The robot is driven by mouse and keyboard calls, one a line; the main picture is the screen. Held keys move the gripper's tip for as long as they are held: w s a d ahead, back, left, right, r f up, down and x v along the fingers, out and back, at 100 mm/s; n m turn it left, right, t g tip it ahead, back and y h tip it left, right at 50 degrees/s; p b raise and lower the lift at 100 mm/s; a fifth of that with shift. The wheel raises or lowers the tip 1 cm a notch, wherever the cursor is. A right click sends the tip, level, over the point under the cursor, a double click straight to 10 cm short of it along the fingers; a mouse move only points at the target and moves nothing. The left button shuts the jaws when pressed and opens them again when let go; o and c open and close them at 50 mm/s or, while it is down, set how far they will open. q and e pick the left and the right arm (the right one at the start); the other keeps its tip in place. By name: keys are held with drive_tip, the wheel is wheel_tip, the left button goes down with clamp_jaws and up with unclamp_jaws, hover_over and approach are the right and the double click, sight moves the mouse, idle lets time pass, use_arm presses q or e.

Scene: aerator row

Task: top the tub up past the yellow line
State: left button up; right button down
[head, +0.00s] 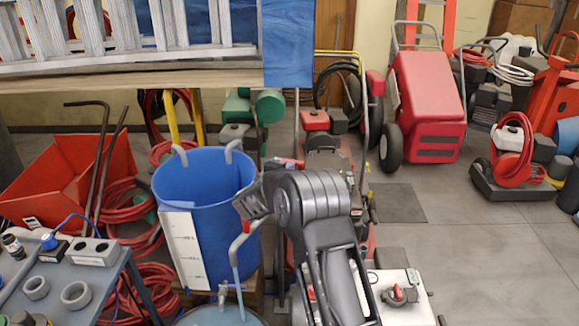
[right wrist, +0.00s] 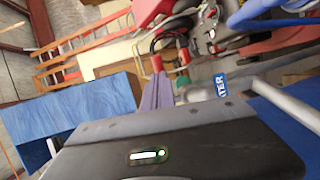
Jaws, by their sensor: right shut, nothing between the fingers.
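The blue tub (head: 215,225), with grey handles, stands left of centre in the head view. A white strip with dark marks (head: 182,250) runs down its front. I cannot make out a yellow line or the level inside. A bent grey spout (head: 238,243) hangs in front of the tub's right side, with a thin pale blue streak (head: 237,280) below its end. My right gripper (head: 241,208) is shut and empty beside the tub's right rim, close to the spout's top; I cannot tell if they touch. My left gripper is not in view.
A small tap (head: 222,295) sits above a blue rounded top (head: 205,318) at the bottom. A grey bench (head: 75,280) with fittings is at left, a red barrow (head: 60,185) behind it. Machines stand behind my right arm. Floor is clear at right (head: 480,250).

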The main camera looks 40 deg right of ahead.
sight(297, 162)
drive_tip(key=shift+w+d+f, duration=0.1)
drive_tip(key=shift+w+d, duration=0.15)
drive_tip(key=shift+d, duration=0.2)
drive_tip(key=d+t+p, duration=0.1)
drive_tip(key=d+n+y+p, duration=0.1)
drive_tip(key=shift+w+d+n+t+p, duration=0.15)
drive_tip(key=shift+d+n+t+p, duration=0.15)
drive_tip(key=shift+d+t+p, duration=0.1)
idle(0.4)
